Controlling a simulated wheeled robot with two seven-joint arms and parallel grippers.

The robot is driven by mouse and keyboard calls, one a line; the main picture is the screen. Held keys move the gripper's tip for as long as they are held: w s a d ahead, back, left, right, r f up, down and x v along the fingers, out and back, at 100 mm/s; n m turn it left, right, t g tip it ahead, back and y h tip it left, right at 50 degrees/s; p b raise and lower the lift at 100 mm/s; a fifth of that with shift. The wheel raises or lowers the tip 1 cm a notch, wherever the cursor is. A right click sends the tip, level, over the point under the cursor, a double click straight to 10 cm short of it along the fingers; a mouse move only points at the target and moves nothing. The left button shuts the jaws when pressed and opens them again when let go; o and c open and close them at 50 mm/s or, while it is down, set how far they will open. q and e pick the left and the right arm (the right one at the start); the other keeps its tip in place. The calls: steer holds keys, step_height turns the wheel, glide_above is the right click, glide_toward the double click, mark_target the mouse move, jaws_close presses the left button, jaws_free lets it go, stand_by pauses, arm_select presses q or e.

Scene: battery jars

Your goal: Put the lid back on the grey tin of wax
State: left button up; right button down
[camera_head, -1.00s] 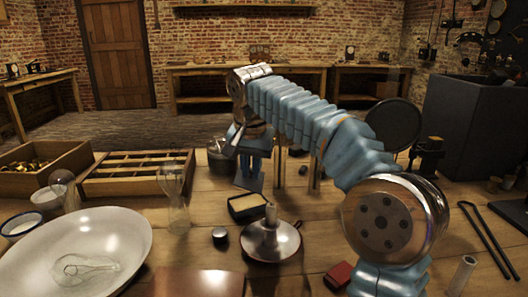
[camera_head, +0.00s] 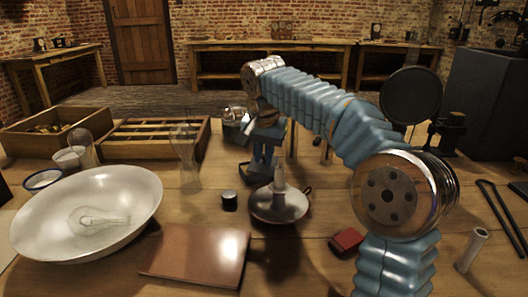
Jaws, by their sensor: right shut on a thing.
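The grey tin of wax (camera_head: 258,181) sits on the table just behind the candlestick, a small dark box partly hidden by my right gripper. My right gripper (camera_head: 261,167) points down over the tin, its blue fingers shut on the dark flat lid (camera_head: 247,169). The lid is at the tin's top and covers the cream wax from view. I cannot tell whether it rests fully seated or hovers slightly above the rim. My left gripper is not in view.
A candlestick (camera_head: 278,207) stands close in front of the tin, with a small black cap (camera_head: 229,201) to its left. A glass chimney (camera_head: 187,170), a divided wooden tray (camera_head: 150,155) and a large white bowl (camera_head: 140,214) lie left. A brown book (camera_head: 197,255) lies in front.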

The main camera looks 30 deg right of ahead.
steer(key=shift+w+a+p, duration=0.2)
steer(key=shift+a+p, duration=0.15)
steer(key=shift+a, duration=0.25)
stand_by(1.0)
steer(key=shift+r, duration=0.15)
steer(key=shift+f, duration=0.2)
stand_by(0.8)
steer(key=shift+p, duration=0.35)
stand_by(0.5)
steer(key=c, duration=1)
jaws_free()
steer(key=shift+o, duration=0.3)
steer(key=o, duration=0.4)
